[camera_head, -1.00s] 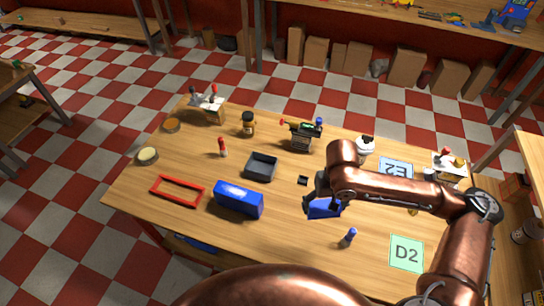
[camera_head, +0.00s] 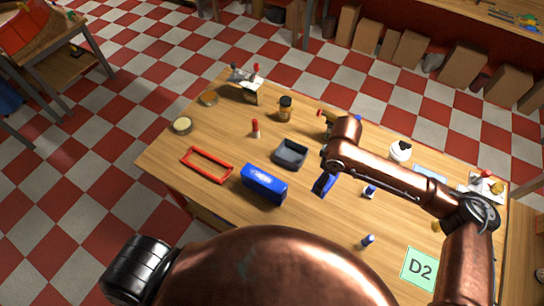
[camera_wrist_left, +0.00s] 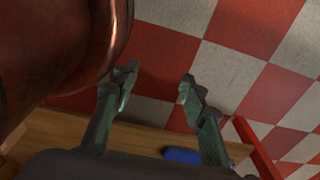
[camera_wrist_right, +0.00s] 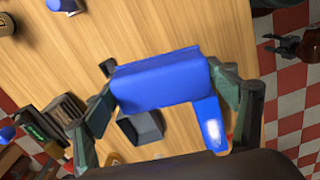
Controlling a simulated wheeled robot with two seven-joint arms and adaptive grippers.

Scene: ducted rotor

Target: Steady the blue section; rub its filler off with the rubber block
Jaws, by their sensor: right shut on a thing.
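A plain blue piece, seemingly the blue section (camera_head: 324,184), is clamped in my right gripper (camera_wrist_right: 165,95), above the table's middle. In the right wrist view the blue section (camera_wrist_right: 160,82) spans the gap between both fingers. No filler can be made out on it. A small dark block (camera_wrist_right: 108,67) lies on the table beyond it; I cannot tell if it is the rubber block. My left gripper (camera_wrist_left: 157,88) is open and empty near the table's front edge, outside the head view.

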